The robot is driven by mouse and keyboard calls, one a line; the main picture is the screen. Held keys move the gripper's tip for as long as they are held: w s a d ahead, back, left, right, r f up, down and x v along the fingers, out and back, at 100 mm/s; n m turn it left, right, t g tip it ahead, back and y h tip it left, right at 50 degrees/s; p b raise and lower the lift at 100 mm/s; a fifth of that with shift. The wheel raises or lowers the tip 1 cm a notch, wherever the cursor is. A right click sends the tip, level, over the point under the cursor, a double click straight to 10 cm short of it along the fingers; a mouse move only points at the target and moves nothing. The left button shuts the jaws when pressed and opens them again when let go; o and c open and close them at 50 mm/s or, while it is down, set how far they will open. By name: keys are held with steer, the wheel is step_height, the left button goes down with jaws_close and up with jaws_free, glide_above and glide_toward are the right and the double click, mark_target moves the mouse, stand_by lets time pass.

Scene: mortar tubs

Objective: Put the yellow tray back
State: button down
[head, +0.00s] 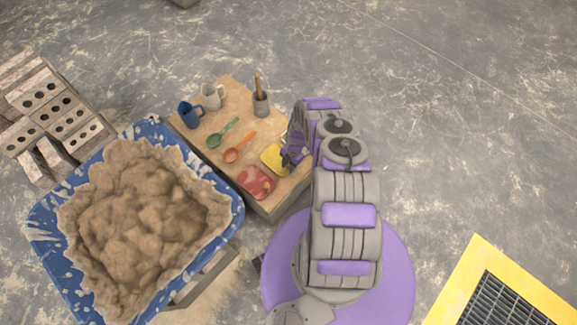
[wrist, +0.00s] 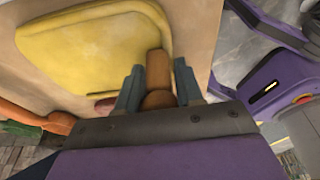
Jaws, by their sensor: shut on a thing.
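The yellow tray (head: 274,159) is a shallow, rounded square at the right part of the wooden board's top. In the wrist view the tray (wrist: 85,45) fills the upper left, its face toward the camera. My gripper (head: 289,157) is at the tray's right edge. In the wrist view my gripper (wrist: 158,82) has its two blue-grey fingers closed on an orange-brown grip (wrist: 157,68) that meets the tray's edge. I cannot tell whether the tray touches the board or is slightly above it.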

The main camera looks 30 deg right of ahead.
steer(key=shift+f, duration=0.15)
steer(key=c, duration=0.7)
jaws_free()
